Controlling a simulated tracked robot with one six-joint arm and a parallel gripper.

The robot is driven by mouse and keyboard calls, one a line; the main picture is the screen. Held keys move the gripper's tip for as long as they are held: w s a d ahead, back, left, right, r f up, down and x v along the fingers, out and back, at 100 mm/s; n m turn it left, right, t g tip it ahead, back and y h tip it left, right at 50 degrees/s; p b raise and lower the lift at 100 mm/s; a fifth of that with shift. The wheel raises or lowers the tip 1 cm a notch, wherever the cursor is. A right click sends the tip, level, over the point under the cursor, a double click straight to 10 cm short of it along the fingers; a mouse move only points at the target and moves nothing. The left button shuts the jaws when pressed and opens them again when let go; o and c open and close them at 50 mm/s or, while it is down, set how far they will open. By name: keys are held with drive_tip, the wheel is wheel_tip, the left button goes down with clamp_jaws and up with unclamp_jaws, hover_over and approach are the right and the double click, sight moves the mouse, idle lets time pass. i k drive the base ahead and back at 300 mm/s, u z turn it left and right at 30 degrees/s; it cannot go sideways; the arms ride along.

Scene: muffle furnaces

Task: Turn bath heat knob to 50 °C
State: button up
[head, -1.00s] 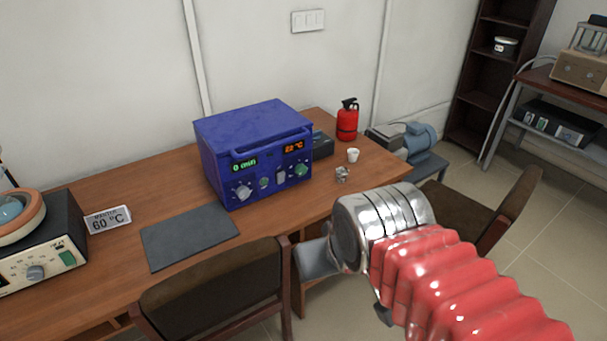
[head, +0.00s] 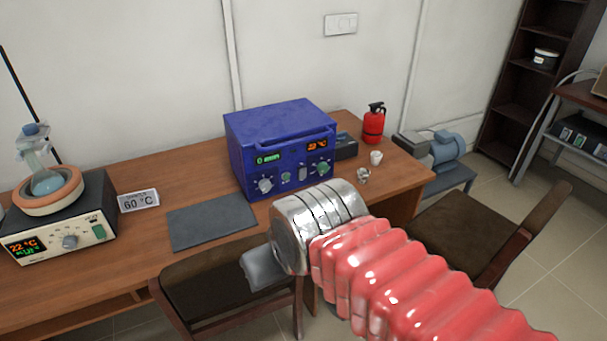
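A heating unit (head: 95,232) with a glass flask in an orange ring stands at the left of the table. Its front has a grey knob (head: 69,241), a display reading 22 °C and a green switch. A blue box (head: 280,135) at the back of the table has two displays, the right one reading about 22 °C, and knobs, including a grey one (head: 265,185) and a green one (head: 321,168). I cannot tell which is the bath. My gripper (head: 262,268), seen from behind its silver wrist, is in front of the table, apart from both units; its fingers are mostly hidden.
A sign (head: 138,201) reading 60 °C and a dark mat (head: 211,222) lie between the units. A chair (head: 225,290) stands at the table's front, another (head: 490,230) at the right. A white cup (head: 376,157) and red extinguisher (head: 373,123) are at the back right.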

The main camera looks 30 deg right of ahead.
sight(322, 168)
drive_tip(key=u, duration=1.2)
drive_tip(key=k, duration=1.1)
drive_tip(key=z, duration=0.75)
drive_tip(key=i, duration=1)
drive_tip(key=z, duration=0.05)
